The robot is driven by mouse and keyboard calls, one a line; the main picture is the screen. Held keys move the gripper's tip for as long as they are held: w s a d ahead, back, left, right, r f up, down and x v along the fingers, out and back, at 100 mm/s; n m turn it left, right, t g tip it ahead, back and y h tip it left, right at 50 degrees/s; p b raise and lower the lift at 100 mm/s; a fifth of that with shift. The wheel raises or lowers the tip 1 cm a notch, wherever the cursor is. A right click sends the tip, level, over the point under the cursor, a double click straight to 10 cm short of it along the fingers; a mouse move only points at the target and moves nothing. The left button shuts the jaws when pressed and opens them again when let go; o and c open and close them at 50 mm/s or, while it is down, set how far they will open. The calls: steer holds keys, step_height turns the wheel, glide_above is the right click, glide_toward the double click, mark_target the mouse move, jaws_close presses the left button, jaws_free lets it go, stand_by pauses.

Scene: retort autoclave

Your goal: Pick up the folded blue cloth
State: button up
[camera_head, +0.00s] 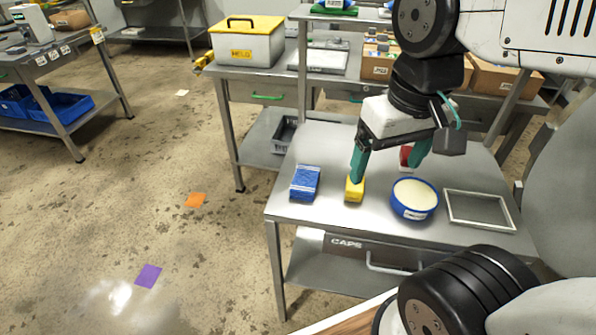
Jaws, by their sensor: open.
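The folded blue cloth (305,183) lies on the left part of the steel table, near its left edge. It is blue with pale stripes. My gripper (388,170) hangs over the middle of the same table, to the right of the cloth and apart from it. Its two teal fingers are spread open, and I see nothing held between them. The left fingertip is close to a yellow block (354,190) in the picture; I cannot tell whether they touch.
A blue round tub with pale contents (414,199), a red item (406,156) and an empty metal frame (478,225) share the steel table (325,212). A toolbox (246,42) and cartons (491,78) stand on the bench behind. Floor to the left is open, with coloured squares.

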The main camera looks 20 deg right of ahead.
steer(key=w+a+f+m, duration=0.1)
steer(key=w+f+m, duration=0.25)
steer(key=w, duration=0.85)
steer(key=m+g, duration=0.1)
steer(key=m, duration=0.2)
glide_above(305, 179)
steer(key=f, duration=1.2)
steer(key=shift+s+a+f, duration=0.1)
steer(key=shift+a+f, duration=0.05)
steer(key=shift+a, duration=0.1)
steer(key=f, duration=0.8)
steer(key=shift+d+f, duration=0.1)
steer(key=shift+d, duration=0.15)
steer(key=c, duration=1.2)
steer(key=shift+o, duration=0.2)
